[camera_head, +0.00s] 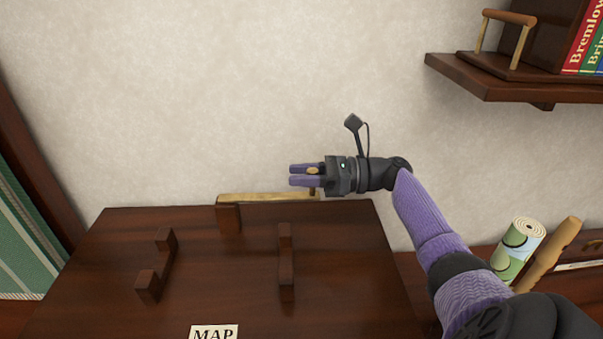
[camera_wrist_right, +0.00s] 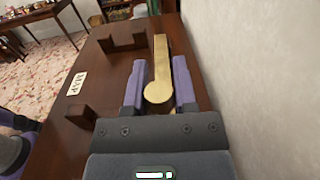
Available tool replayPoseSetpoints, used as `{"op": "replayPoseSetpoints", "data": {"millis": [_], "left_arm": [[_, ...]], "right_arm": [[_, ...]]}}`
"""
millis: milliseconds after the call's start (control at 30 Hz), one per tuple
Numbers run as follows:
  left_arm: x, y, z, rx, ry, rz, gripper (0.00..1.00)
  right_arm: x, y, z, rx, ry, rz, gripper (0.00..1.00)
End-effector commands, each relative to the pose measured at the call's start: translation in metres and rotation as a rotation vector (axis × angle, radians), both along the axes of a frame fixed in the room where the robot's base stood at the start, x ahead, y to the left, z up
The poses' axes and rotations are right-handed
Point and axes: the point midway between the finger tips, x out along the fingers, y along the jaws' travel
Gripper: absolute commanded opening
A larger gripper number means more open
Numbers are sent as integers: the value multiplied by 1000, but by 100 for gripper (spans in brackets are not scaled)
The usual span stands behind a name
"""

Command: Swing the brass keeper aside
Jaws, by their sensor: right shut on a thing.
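The brass keeper (camera_head: 262,198) is a flat bar lying along the far edge of a dark wooden panel (camera_head: 215,270). Its left end is at a small wooden block (camera_head: 228,217). Its right end carries a brass knob (camera_head: 313,171). My right gripper (camera_head: 293,176) reaches in from the right and is shut on this knob, one purple finger on either side. In the right wrist view the keeper (camera_wrist_right: 161,60) runs away from me, its round end between the fingers (camera_wrist_right: 160,75).
The panel bears two wooden brackets (camera_head: 286,262) (camera_head: 157,265) and a MAP label (camera_head: 213,332). The plain wall (camera_head: 220,100) is close behind. A shelf (camera_head: 520,80) juts out at upper right. A rolled map (camera_head: 518,250) stands at lower right.

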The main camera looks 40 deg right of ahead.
Motion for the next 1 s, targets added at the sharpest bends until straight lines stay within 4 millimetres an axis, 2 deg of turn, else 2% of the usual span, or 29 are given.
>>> {"op": "replayPoseSetpoints", "data": {"millis": [100, 133, 267, 600, 900, 1000], "left_arm": [[0, 0, 0, 0, 0, 0, 59], [0, 0, 0, 0, -1, 0, 59], [1, 0, 0, 0, -1, 0, 59], [1, -1, 0, -2, -3, -1, 59], [1, -1, -5, -1, -2, -1, 59], [1, -1, -7, -2, -1, -1, 59]], "right_arm": [[0, 0, -1, 0, 3, 0, 0], [0, 0, -1, 0, 3, 0, 41], [0, 0, -1, 0, 1, 0, 68], [-4, -5, -1, 0, 3, 0, 70], [-52, -58, -2, 0, 3, -2, 70], [-62, -69, -2, -1, 3, -1, 70]]}}
